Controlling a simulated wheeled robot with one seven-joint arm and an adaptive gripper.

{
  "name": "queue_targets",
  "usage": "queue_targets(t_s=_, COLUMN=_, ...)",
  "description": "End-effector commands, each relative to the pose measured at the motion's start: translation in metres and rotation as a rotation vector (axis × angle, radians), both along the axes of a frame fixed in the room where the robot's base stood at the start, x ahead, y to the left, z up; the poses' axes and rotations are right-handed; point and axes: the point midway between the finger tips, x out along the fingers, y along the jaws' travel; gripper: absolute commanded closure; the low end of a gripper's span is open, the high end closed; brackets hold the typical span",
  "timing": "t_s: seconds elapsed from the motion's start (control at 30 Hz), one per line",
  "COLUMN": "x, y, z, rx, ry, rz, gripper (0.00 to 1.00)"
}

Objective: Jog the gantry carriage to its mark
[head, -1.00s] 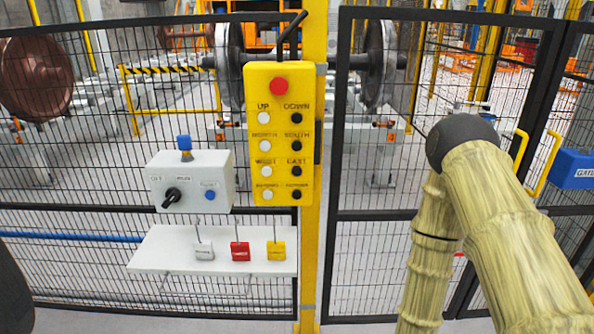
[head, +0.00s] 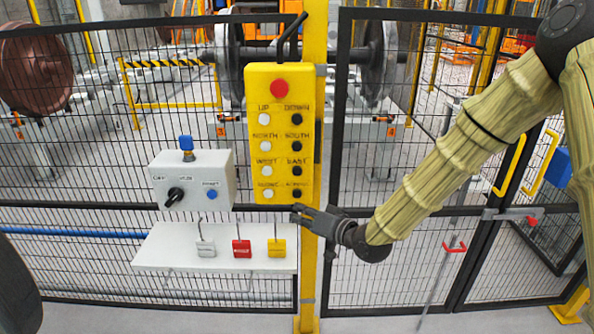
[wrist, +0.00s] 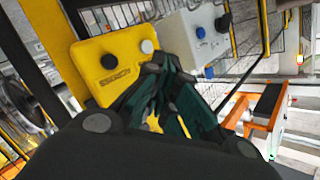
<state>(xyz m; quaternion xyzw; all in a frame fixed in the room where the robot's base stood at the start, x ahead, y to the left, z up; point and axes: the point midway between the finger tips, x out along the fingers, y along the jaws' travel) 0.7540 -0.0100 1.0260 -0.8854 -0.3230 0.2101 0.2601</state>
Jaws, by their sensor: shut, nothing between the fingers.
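The yellow pendant (head: 280,133) hangs on a yellow post, with a red button on top and white and black buttons in rows. Its labels include UP, DOWN, NORTH, SOUTH, WEST and EAST; the bottom row's are too blurred to read. My gripper (head: 297,211) is shut and empty, at the pendant's lower right corner just below the bottom black button. In the wrist view my fingers (wrist: 153,72) lie in front of the pendant's lower end (wrist: 92,83), near a white and a black button. I cannot tell whether they touch it. I cannot make out the gantry carriage or its mark.
A grey control box (head: 215,172) with a black knob and blue button is left of the pendant. Below, grey, red and yellow tags hang at a white shelf (head: 160,256). Black mesh fencing spans the scene. A wheelset (head: 375,62) stands behind it.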

Motion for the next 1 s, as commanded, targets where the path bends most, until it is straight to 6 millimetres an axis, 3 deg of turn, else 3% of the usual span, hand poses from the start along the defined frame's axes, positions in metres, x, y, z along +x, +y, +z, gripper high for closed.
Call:
queue_targets(t_s=0.1, x=0.006, y=0.005, z=0.025, rx=0.024, ry=-0.036, rz=0.015, gripper=1.0)
queue_targets(t_s=0.23, x=0.008, y=0.007, z=0.035, rx=0.035, ry=-0.051, rz=0.023, gripper=1.0)
queue_targets(t_s=0.67, x=0.011, y=0.007, z=0.035, rx=0.035, ry=-0.052, rz=0.022, gripper=1.0)
queue_targets(t_s=1.0, x=0.043, y=0.007, z=0.035, rx=0.034, ry=-0.053, rz=0.021, gripper=1.0)
